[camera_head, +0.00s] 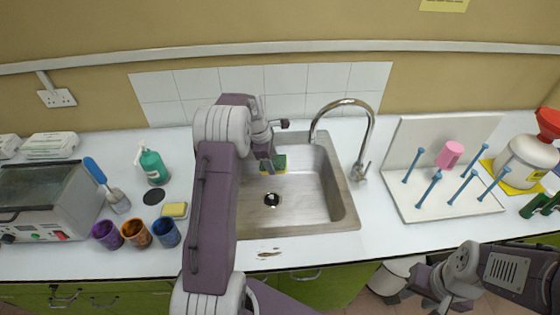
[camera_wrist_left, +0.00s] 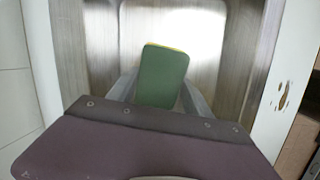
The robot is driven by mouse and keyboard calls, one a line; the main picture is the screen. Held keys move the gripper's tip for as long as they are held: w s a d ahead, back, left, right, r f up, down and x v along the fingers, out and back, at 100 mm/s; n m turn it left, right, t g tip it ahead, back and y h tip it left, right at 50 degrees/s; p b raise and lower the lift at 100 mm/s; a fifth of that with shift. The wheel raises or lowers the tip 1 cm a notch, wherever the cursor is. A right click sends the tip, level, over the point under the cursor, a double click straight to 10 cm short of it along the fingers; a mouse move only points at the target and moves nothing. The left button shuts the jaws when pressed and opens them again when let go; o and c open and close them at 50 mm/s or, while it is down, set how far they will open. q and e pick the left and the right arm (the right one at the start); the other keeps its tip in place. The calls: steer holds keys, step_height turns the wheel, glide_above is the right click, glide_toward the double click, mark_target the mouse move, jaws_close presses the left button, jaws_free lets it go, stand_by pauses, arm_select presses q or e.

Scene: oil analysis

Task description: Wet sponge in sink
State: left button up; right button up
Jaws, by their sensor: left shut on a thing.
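A green and yellow sponge (camera_head: 279,163) is in my left gripper (camera_head: 266,163), over the back left part of the sink (camera_head: 310,205). In the left wrist view the green face of the sponge (camera_wrist_left: 162,75) shows between the two grey fingers of the gripper (camera_wrist_left: 160,95), which are shut on it. The steel basin lies below it. The curved faucet (camera_head: 348,104) stands at the back right of the sink, and its spout end is to the right of the sponge. No water is visible. My right gripper (camera_head: 425,285) is at the lower right, in front of the counter; its fingers are not clear.
A second yellow sponge (camera_head: 174,209) lies left of the sink, beside several coloured cups (camera_head: 136,232) and a green soap bottle (camera_head: 153,166). A white peg rack (camera_head: 440,205) with a pink cup stands right of the sink.

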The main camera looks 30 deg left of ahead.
arm_select(q)
steer(key=shift+s+a+f, duration=0.2)
steer(key=shift+a+f, duration=0.05)
steer(key=shift+a, duration=0.1)
steer(key=shift+s+a, duration=0.1)
steer(key=shift+a, duration=0.15)
step_height(320, 180, down, 21)
steer(key=b, duration=1.3)
steer(key=shift+r, duration=0.15)
steer(key=shift+r, duration=0.1)
step_height(320, 180, up, 19)
steer(key=p, duration=1.7)
steer(key=shift+p, duration=0.35)
steer(key=shift+f, duration=0.2)
stand_by(0.8)
step_height(320, 180, up, 4)
steer(key=p, duration=0.4)
steer(key=shift+r, duration=0.15)
